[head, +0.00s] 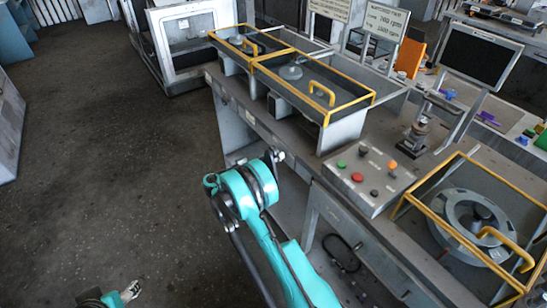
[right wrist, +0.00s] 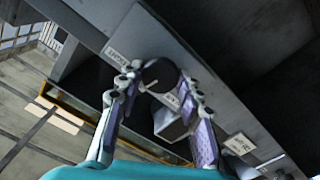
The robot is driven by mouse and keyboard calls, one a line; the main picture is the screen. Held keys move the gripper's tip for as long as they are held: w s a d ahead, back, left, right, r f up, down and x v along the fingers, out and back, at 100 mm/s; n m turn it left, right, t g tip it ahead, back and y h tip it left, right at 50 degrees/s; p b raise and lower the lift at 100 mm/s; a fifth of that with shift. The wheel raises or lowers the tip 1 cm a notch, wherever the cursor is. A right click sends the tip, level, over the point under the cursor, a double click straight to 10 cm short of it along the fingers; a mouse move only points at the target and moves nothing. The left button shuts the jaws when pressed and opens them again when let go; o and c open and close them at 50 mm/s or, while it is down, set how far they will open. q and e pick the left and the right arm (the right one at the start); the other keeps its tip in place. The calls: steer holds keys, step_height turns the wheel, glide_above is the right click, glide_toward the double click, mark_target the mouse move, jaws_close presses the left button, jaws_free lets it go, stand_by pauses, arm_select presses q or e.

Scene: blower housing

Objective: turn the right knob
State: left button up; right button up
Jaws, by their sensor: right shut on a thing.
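A dark round knob (right wrist: 160,75) with a light pointer mark sits on a grey panel (right wrist: 150,28) in the right wrist view. My right gripper (right wrist: 160,88) has a finger on each side of the knob and is shut on it. In the head view the right gripper (head: 277,156) is at the front side of the grey bench, and the knob is hidden there. My left gripper (head: 130,291) shows only in small part at the bottom left of the head view; its jaws cannot be made out.
Small labels (right wrist: 119,52) lie beside the knob. The grey bench (head: 240,110) carries yellow-framed lids (head: 330,93) and a button panel (head: 370,177). A housing with a yellow-framed lid (head: 440,232) is at the right. The dark floor (head: 110,150) at left is clear.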

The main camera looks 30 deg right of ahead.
steer(key=shift+n, duration=1.2)
steer(key=o, duration=1.2)
steer(key=shift+c, duration=0.2)
steer(key=a, duration=1.2)
steer(key=shift+s, duration=0.45)
